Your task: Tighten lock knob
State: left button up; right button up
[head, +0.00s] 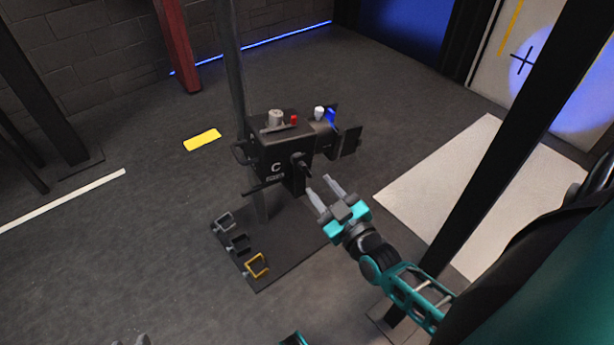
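A black lamp unit (284,152) marked with a white "C" is mounted on a dark upright pole. A dark knob (301,161) sticks out of a bracket on its near right side; I take this to be the lock knob. A grey knob (276,118), a small red knob (294,119) and a white knob (319,112) sit on top. My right gripper (320,187) is open and empty, its two grey fingers apart, just below and right of the dark knob and not visibly touching it. Only small grey parts, perhaps my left gripper (131,340), show at the bottom edge.
A dark base plate (285,262) lies under the lamp, with several clamp-like frames along its left edge, one yellow (257,266). Blue and black flaps (346,141) project at the lamp's right. A black post (483,195) stands right of my arm.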

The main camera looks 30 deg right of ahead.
aim_at(307, 171)
jog(key=w+b, duration=0.1)
jog(key=w, duration=0.5)
jog(key=shift+w+d, duration=0.15)
grip_shut()
